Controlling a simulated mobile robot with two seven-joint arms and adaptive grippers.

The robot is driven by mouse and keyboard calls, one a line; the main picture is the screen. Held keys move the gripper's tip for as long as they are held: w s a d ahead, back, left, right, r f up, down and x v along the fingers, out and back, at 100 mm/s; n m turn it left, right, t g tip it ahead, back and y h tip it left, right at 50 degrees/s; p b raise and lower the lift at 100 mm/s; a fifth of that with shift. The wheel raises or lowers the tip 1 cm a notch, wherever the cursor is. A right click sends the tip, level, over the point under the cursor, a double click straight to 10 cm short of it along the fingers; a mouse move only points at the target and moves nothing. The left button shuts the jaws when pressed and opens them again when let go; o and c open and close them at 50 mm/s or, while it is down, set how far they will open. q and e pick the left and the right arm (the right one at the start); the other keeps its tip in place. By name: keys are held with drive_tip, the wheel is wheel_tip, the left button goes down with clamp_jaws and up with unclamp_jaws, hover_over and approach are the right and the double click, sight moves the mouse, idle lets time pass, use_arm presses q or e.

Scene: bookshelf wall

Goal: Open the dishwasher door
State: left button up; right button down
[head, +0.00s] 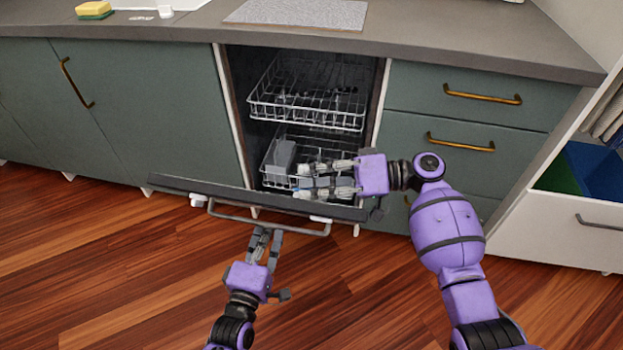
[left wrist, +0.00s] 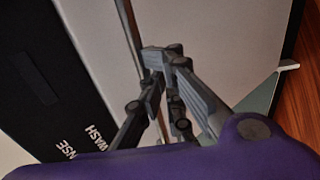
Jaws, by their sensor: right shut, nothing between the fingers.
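The dishwasher door (head: 260,197) is tilted partway down, its dark top edge facing me. Its bar handle (head: 270,221) runs along the outer front and also crosses the left wrist view (left wrist: 135,35). My left gripper (head: 265,232) is at the handle from below. In the left wrist view its fingertips (left wrist: 165,58) look close together by the bar; whether the bar is between them is unclear. My right gripper (head: 302,181) is shut and empty, on the inner side of the door, in front of the lower rack. The door's inner face is mostly hidden.
The dishwasher cavity shows an upper rack (head: 285,97) and a lower rack (head: 270,175). Green cabinets stand to the left (head: 150,90) and drawers (head: 470,85) to the right. The wooden floor (head: 120,260) in front is clear.

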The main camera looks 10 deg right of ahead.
use_arm(q)
drive_tip(key=shift+o, duration=0.4)
drive_tip(key=shift+w+r, duration=0.25)
drive_tip(key=shift+r, duration=0.3)
use_arm(e)
drive_tip(key=shift+s+f, duration=0.25)
drive_tip(key=shift+f, duration=0.05)
